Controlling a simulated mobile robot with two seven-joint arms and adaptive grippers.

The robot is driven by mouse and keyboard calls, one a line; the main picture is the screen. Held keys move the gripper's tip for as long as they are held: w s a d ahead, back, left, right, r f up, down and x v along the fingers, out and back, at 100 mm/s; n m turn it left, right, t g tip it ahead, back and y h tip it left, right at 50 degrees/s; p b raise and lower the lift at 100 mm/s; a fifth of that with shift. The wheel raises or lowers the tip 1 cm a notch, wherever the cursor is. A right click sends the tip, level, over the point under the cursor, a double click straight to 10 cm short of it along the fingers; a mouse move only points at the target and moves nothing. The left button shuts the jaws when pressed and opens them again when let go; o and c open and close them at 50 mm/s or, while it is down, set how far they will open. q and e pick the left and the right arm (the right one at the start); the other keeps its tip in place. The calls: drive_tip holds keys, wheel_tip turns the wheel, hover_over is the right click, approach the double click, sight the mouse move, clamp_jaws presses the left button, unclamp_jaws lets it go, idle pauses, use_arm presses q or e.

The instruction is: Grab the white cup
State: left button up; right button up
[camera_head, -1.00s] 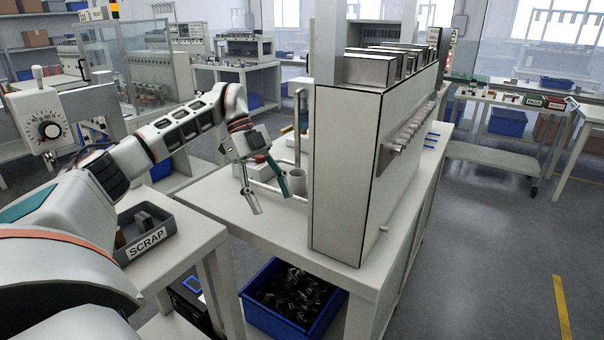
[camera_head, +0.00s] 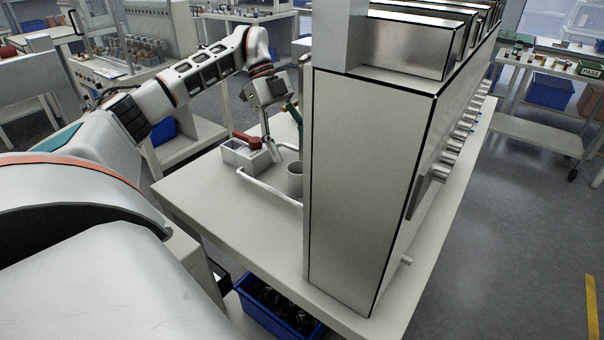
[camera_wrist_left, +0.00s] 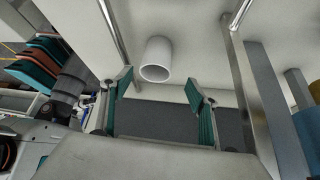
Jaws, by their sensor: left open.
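The white cup (camera_head: 295,182) stands on the bench top, just left of the tall grey cabinet, which hides part of it in the head view. In the left wrist view the cup (camera_wrist_left: 157,58) appears just beyond the fingertips, roughly midway between them. My left gripper (camera_head: 284,135) is open and empty above and behind the cup in the head view. Its two green-padded fingers are spread wide in the left wrist view (camera_wrist_left: 158,84). I see no contact with the cup. My right gripper is not in view.
The tall cabinet (camera_head: 362,180) stands close to the right of the cup. A pale rail (camera_head: 268,186) runs low beside the cup. A small grey box with a red-handled item (camera_head: 245,150) sits to its left. The front left of the bench (camera_head: 225,215) is clear.

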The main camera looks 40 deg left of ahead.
sight(297, 172)
use_arm(q)
drive_tip(key=x, duration=0.3)
drive_tip(key=shift+s, duration=0.2)
drive_tip(key=x, duration=0.2)
drive_tip(key=b+x, duration=0.1)
drive_tip(key=x, duration=0.1)
drive_tip(key=shift+s+a, duration=0.2)
drive_tip(key=shift+s, duration=0.05)
drive_tip(key=shift+d+f, duration=0.15)
drive_tip(key=shift+f, duration=0.05)
drive_tip(key=c, duration=1.1)
drive_tip(key=shift+c, duration=0.2)
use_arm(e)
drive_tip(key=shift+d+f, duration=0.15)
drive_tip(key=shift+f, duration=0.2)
